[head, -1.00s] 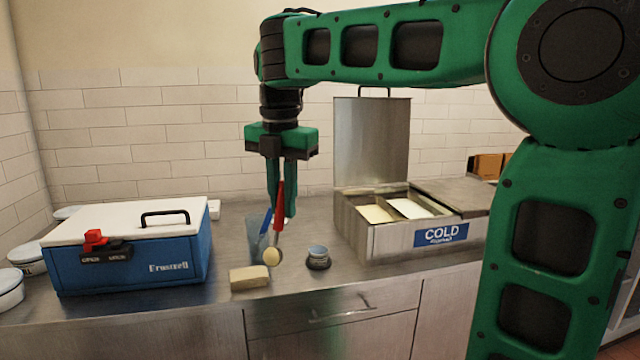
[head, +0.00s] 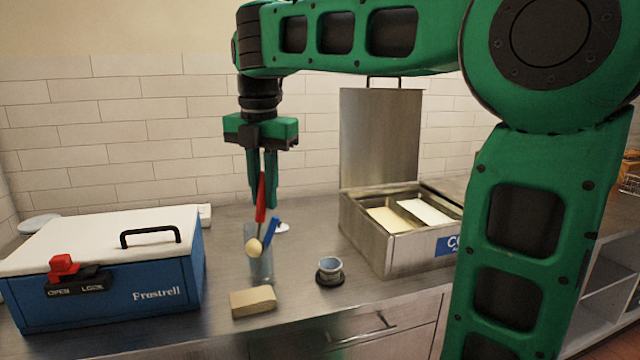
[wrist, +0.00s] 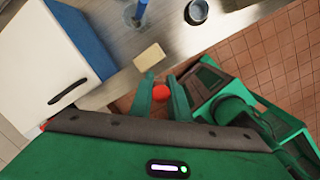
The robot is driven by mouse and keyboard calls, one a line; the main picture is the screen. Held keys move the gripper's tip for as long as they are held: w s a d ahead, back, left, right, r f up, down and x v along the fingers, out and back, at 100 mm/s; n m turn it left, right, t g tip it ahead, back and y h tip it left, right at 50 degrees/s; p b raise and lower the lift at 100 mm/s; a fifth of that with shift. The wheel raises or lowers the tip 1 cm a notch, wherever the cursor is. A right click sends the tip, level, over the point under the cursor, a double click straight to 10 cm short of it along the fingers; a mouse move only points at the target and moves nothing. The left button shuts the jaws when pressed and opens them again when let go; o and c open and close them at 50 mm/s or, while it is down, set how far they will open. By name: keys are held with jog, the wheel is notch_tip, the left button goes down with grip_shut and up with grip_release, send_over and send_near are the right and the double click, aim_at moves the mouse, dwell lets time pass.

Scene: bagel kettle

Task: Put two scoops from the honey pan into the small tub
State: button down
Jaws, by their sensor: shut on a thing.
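My gripper (head: 263,203) is shut on the red handle of a scoop (head: 261,198), which hangs down with a pale yellow load in its bowl (head: 254,247). The bowl overlaps the clear cup in the head view; I cannot tell whether it is in front of it or inside. The small tub (head: 330,265), blue-grey on a dark base, stands right of the scoop; its contents are not clear. The open cold box holds a pale yellow pan (head: 388,220), probably the honey one, and a white pan (head: 425,210). In the wrist view the red handle (wrist: 161,92) shows between the fingers.
The clear cup (head: 262,268) holds a blue-handled utensil (head: 271,232). A tan block (head: 253,301) lies at the counter's front. A blue cooler (head: 110,275) with a white lid is at left. The cold box (head: 405,252) has its metal lid (head: 380,140) raised.

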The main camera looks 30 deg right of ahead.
jog(key=shift+w, duration=0.4)
jog(key=shift+d, duration=0.1)
jog(key=w+d+f+m+g+h, duration=0.15)
jog(key=d+m, duration=0.25)
jog(key=d, duration=0.5)
jog(key=d+f+m+h, duration=0.2)
jog(key=d+m, duration=0.2)
jog(key=d, duration=0.5)
notch_tip(320, 180, down, 10)
jog(key=shift+w+d, duration=0.15)
jog(key=shift+w, duration=0.05)
jog(key=shift+w+a+f, duration=0.1)
jog(key=shift+w+a, duration=0.05)
jog(key=shift+a, duration=0.6)
dwell(2.0)
jog(key=shift+d, duration=0.6)
dwell(0.5)
